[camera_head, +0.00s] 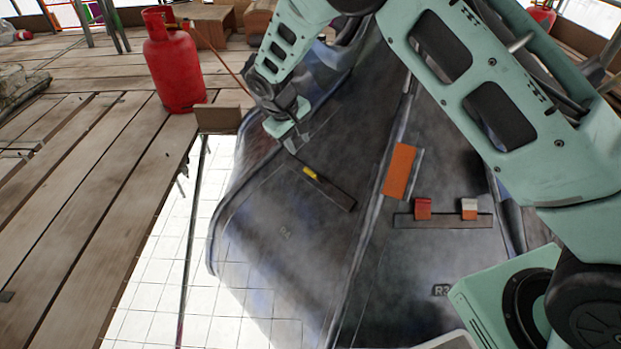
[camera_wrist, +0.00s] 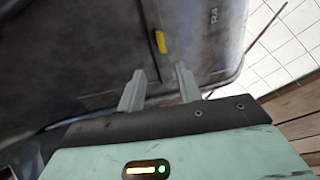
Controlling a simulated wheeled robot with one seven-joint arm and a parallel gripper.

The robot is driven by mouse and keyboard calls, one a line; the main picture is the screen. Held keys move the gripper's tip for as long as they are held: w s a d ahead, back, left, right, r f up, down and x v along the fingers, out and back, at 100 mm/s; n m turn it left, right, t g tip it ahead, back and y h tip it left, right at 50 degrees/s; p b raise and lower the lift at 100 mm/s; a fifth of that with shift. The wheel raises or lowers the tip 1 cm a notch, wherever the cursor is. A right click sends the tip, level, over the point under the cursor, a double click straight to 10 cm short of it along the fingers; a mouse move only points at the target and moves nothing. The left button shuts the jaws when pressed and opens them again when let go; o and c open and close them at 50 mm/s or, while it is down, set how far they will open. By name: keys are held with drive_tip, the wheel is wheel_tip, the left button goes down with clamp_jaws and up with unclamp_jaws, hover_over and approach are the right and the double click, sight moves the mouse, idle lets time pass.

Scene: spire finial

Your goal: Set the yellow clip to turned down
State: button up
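The yellow clip (camera_head: 310,172) is a small bar on a dark strip (camera_head: 335,193) fixed to the grey metal panel marked R4. It lies about along the strip. In the wrist view the clip (camera_wrist: 160,41) is ahead of the fingers, nearly in line with the gap between them. My gripper (camera_wrist: 159,80) is open, its two grey fingers apart with nothing between them. In the head view my gripper (camera_head: 291,140) is near the upper left end of the strip, short of the clip. Whether the fingers touch the panel I cannot tell.
To the right, another strip (camera_head: 445,220) carries a red clip (camera_head: 422,209) and a white and orange clip (camera_head: 469,209). An orange plate (camera_head: 399,171) stands near the seam. A red gas cylinder (camera_head: 174,62) stands on the wooden planks (camera_head: 75,200) at left.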

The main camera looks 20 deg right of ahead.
sight(311, 172)
drive_tip(key=b+x, duration=0.5)
drive_tip(key=x, duration=1.1)
drive_tip(key=shift+f+b, duration=0.1)
drive_tip(key=shift+b, duration=0.2)
